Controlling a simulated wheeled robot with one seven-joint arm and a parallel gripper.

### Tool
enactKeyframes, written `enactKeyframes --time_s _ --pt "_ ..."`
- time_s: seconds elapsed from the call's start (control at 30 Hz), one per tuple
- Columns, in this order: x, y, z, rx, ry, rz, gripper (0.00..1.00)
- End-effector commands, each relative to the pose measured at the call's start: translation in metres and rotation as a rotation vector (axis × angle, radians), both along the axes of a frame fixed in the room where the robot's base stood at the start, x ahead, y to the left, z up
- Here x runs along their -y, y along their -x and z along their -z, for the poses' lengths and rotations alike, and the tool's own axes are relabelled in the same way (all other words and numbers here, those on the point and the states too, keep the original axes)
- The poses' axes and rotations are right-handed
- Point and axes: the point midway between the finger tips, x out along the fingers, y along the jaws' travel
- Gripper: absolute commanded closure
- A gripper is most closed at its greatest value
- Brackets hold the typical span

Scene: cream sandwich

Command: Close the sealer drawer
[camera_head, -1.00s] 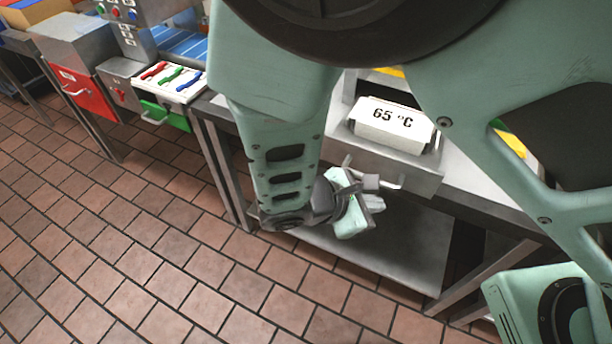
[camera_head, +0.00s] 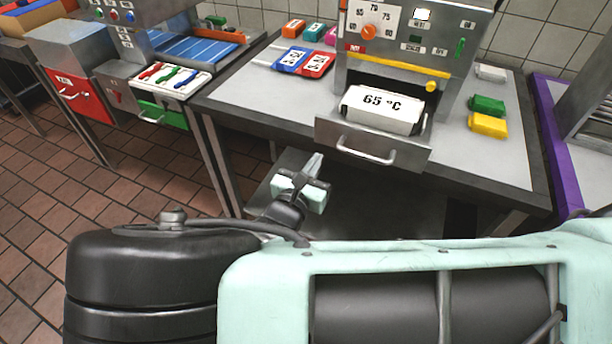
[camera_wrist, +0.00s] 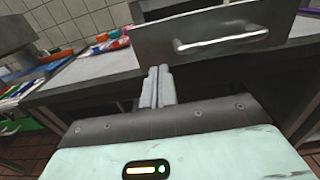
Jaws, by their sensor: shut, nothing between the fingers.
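The sealer (camera_head: 420,45) stands on the grey table, with a dial and buttons on its front. Its drawer (camera_head: 408,153) is pulled out and carries a white box marked 65 °C (camera_head: 383,110). The drawer's front and bar handle (camera_head: 365,152) face me; in the wrist view the drawer front (camera_wrist: 160,45) and handle (camera_wrist: 222,40) are above and beyond the fingers. My gripper (camera_head: 315,165) is shut and empty, left of and below the drawer in the head view. In the wrist view the fingertips (camera_wrist: 158,72) appear near the drawer front's lower edge; whether they touch it is unclear.
Blue and red packs (camera_head: 303,62) lie left of the sealer. Green (camera_head: 487,105) and yellow (camera_head: 488,125) blocks lie right of it. A tray of coloured tools (camera_head: 172,80) and a red drawer (camera_head: 80,97) are farther left. Floor is clear at left.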

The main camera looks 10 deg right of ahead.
Motion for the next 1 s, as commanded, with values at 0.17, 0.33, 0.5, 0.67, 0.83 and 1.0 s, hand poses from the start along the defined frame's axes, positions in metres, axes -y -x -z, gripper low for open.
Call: enactKeyframes --time_s 0.17,0.33,0.5,0.67,0.83,1.0 --pt "0.022 -0.029 0.002 0.001 0.001 0.003 1.0" --pt "0.035 -0.047 0.002 -0.001 -0.001 0.002 1.0" --pt "0.04 -0.055 0.001 0.001 -0.001 0.001 1.0" --pt "0.041 -0.056 0.0 0.0 -0.001 0.0 1.0" --pt "0.041 -0.056 0.0 0.0 -0.001 0.0 1.0" --pt "0.043 -0.058 0.0 0.0 -0.001 0.001 1.0"
